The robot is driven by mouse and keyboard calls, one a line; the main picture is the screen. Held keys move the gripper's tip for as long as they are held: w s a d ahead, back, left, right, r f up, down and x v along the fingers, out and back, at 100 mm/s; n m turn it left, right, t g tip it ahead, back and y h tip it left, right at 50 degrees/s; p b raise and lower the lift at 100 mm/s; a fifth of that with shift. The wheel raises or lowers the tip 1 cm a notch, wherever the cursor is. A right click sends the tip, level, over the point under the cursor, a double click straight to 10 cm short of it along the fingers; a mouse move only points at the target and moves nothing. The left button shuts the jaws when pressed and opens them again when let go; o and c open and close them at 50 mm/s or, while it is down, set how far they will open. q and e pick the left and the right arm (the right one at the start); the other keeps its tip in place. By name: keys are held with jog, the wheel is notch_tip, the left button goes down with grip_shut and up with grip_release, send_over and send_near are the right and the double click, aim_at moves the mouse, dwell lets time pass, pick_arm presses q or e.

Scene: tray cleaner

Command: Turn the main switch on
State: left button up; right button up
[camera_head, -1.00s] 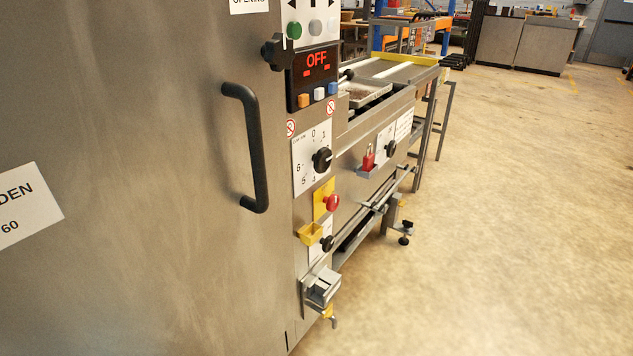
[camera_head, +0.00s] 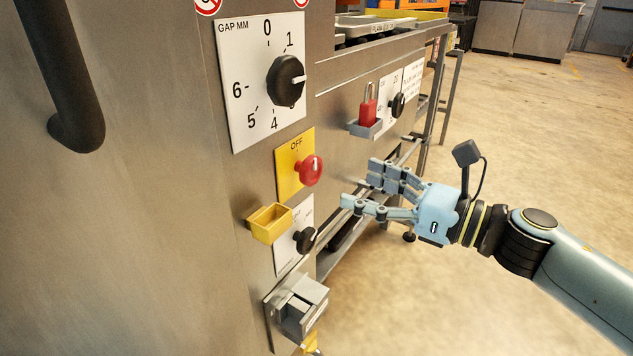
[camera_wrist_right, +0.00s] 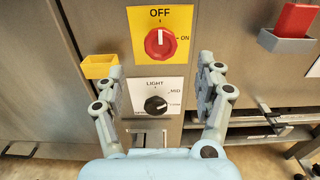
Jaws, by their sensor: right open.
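The main switch is a red rotary knob (camera_head: 310,170) on a yellow plate (camera_head: 289,182) on the machine's steel front. In the right wrist view the red knob (camera_wrist_right: 160,43) shows at top centre, its white mark pointing up at OFF; ON is printed to its right. My right gripper (camera_head: 359,187) is open and empty, a short way right of the knob in the head view. In the right wrist view its fingers (camera_wrist_right: 160,82) are spread below the knob, either side of the LIGHT plate. My left gripper is not in view.
A black light knob (camera_head: 305,239) and a yellow holder (camera_head: 269,223) sit just below the switch. A black gap dial (camera_head: 286,81) is above it. A red padlock (camera_head: 369,108) stands in a grey holder to the right. A grey box (camera_head: 300,306) juts out lower down.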

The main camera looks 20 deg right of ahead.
aim_at(315, 169)
jog(key=x, duration=0.8)
jog(key=shift+w+a, duration=0.25)
jog(key=shift+w, duration=0.1)
jog(key=shift+w+a, duration=0.2)
